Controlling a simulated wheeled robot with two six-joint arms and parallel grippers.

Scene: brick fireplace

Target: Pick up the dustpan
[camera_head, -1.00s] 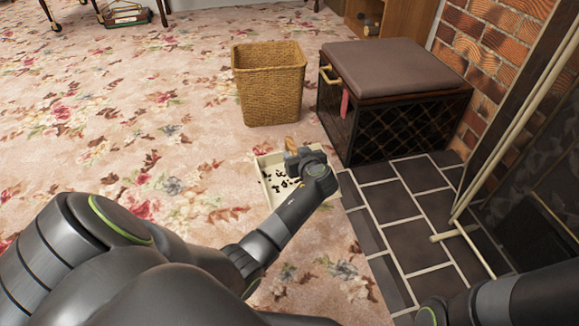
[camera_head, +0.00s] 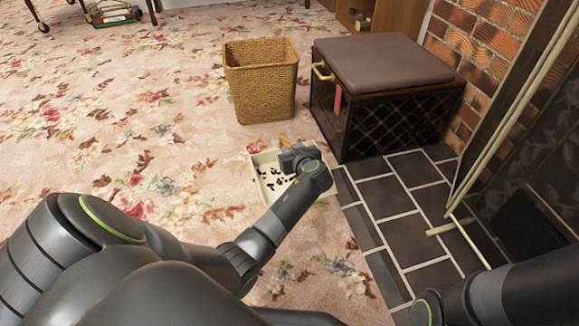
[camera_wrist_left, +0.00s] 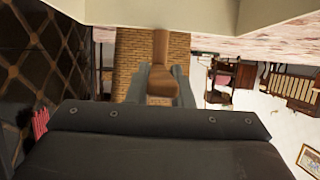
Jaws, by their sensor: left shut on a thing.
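The dustpan (camera_head: 264,178) is a cream, shallow pan with dark bits lying in it. It shows just beyond my left gripper (camera_head: 292,148) in the head view, at the edge of the hearth tiles. My left gripper is shut on the dustpan's brown handle, which also shows between the fingers in the left wrist view (camera_wrist_left: 160,50). Part of the pan is hidden behind my gripper and forearm. I cannot tell whether the pan touches the carpet. Only part of my right arm shows at the lower right; its gripper is out of view.
A wicker basket (camera_head: 260,85) stands on the carpet behind the dustpan. A dark crate with a cushioned lid (camera_head: 385,65) stands to its right, beside the brick wall. Pale sticks (camera_head: 500,130) lean over the dark hearth tiles (camera_head: 390,195). The carpet at left is open.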

